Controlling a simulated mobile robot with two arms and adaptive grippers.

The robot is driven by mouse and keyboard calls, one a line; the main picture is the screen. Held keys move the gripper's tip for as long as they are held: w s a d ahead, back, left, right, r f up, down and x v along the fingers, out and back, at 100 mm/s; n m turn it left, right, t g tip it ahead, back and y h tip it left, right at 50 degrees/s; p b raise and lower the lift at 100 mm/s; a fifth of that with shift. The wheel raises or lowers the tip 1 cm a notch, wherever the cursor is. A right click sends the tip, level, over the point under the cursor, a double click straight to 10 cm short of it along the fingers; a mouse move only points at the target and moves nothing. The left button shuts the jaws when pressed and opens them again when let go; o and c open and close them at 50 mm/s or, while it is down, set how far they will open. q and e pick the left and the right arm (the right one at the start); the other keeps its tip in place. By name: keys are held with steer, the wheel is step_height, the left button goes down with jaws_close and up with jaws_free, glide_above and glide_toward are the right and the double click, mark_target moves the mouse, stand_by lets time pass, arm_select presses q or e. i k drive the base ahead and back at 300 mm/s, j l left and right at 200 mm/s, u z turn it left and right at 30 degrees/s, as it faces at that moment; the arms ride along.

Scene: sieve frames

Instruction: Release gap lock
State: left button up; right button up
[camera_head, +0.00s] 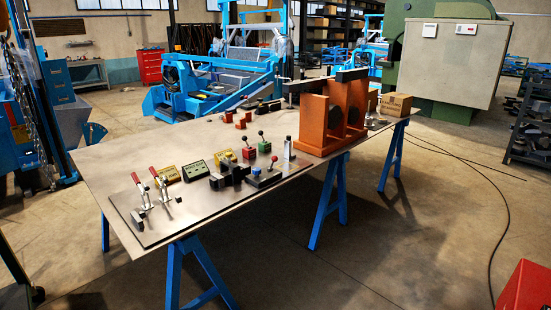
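A metal-topped table (225,150) on blue trestles carries the work items. Two upright orange frames (313,125) with round dark openings stand at its right end, with a black bar (352,74) across the top. Two toggle clamps with red handles, one at the front (138,184) and one behind it (155,176), stand on a dark plate at the left. Lever units with red (246,154), green (264,147) and blue (256,171) parts stand mid-table. I cannot tell which part is the gap lock. Neither gripper is in view.
A cardboard box (395,104) is at the right end. A cable (508,215) crosses the floor; a red case (527,290) stands at lower right. The front floor is clear.

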mark_target(274, 158)
steer(key=i+l, duration=0.45)
steer(key=i+l+z, duration=0.1)
steer(key=i+l, duration=0.3)
steer(key=i, duration=0.2)
steer(key=i+l, duration=0.4)
steer(key=i, duration=0.15)
steer(key=i+l, duration=0.35)
steer(key=i, duration=0.2)
steer(key=l+z, duration=0.05)
